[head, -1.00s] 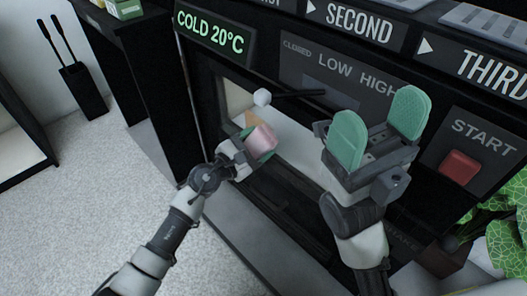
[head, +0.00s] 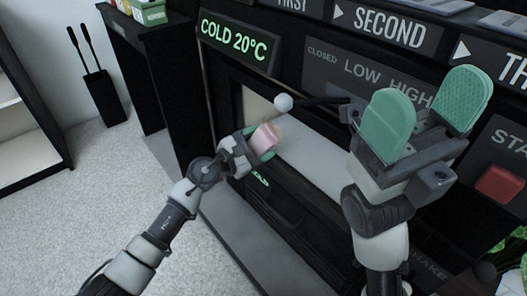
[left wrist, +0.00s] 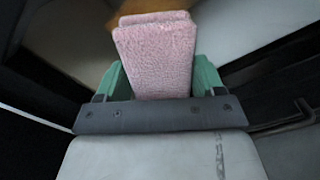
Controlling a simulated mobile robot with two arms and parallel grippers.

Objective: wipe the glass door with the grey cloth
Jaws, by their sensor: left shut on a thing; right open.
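My left gripper (head: 257,143) is shut on a folded pink cloth (head: 266,137); no grey cloth shows. In the left wrist view the fuzzy cloth (left wrist: 157,58) stands out between the green fingers. In the head view the cloth is in front of a dark-framed front with a pale pane (head: 312,148), which looks like the glass door. I cannot tell whether the cloth touches it. My right gripper (head: 427,112) is open and empty, with its green pads apart, in front of the control panel.
A lit "COLD 20°C" display (head: 235,42) is above the door. A dark lever with a pale round knob (head: 284,103) is close above the left gripper. A red START button (head: 499,183) is at the right. Carpet (head: 105,190) is clear at the left.

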